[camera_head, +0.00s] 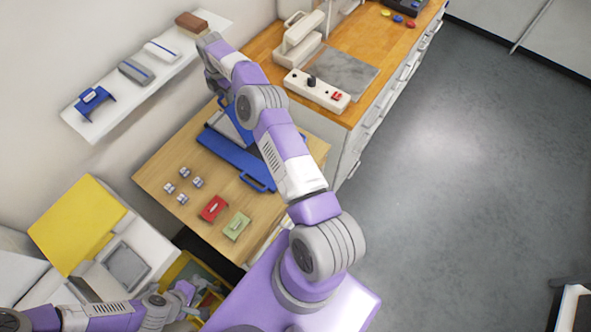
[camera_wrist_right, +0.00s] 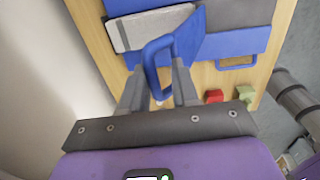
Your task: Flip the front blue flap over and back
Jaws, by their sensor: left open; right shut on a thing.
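A blue folding board (camera_head: 240,157) lies on the wooden table, partly hidden by my right arm. In the right wrist view, my right gripper (camera_wrist_right: 160,68) is shut on the blue loop handle (camera_wrist_right: 152,60) of a blue flap (camera_wrist_right: 190,42), which looks tilted up off the board. A light grey piece (camera_wrist_right: 150,28) lies beside this flap. Another blue flap (camera_wrist_right: 225,42) with its own handle lies flat on the right, with dark grey on it. In the head view the right gripper is mostly hidden by its arm. My left gripper (camera_head: 190,296) is open, low near the yellow bin, away from the board.
A red item (camera_head: 213,208), a green item (camera_head: 236,226) and several small metallic pieces (camera_head: 183,186) sit on the table's near part. A wall shelf (camera_head: 120,112) with folded goods is at the left. A counter (camera_head: 362,105) with a power strip stands behind, right.

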